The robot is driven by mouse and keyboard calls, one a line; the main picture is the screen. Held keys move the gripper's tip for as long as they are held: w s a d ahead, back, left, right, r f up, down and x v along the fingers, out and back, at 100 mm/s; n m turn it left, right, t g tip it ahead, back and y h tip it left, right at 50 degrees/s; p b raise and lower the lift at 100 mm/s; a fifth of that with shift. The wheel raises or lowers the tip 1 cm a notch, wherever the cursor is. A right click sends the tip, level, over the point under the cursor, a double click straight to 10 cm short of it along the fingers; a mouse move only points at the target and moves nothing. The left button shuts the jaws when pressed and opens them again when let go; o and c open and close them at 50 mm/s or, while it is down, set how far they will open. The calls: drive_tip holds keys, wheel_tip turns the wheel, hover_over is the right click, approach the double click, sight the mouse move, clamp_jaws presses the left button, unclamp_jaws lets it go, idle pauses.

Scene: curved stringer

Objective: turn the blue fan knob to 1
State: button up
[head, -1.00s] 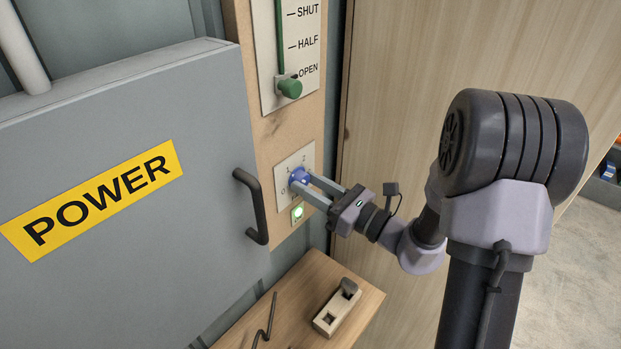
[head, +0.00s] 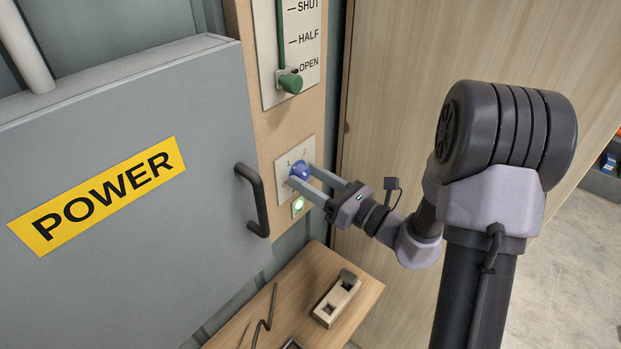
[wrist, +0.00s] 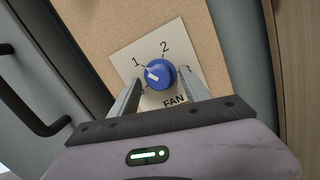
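The blue fan knob (head: 299,171) sits on a pale plate (wrist: 197,58) marked with numbers and FAN. It also shows in the wrist view (wrist: 160,75), where its white pointer aims left, between the 0 and the 1. My gripper (head: 301,174) reaches the plate from the right. Its two grey fingers stand apart, one on each side of the knob; the wrist view (wrist: 159,78) shows a gap between each finger and the knob. The left finger partly covers the 0, and the right finger is close to the 3.
A green lit button (head: 298,205) is just below the plate. A green slider (head: 290,83) is above it, at OPEN. The grey POWER door (head: 200,130) with a dark handle (head: 254,200) is at left. A wooden shelf (head: 290,275) below holds a block-like tool (head: 337,299).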

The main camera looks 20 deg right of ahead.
drive_tip(key=p+v, duration=0.1)
drive_tip(key=v, duration=1.6)
drive_tip(key=shift+s, duration=0.2)
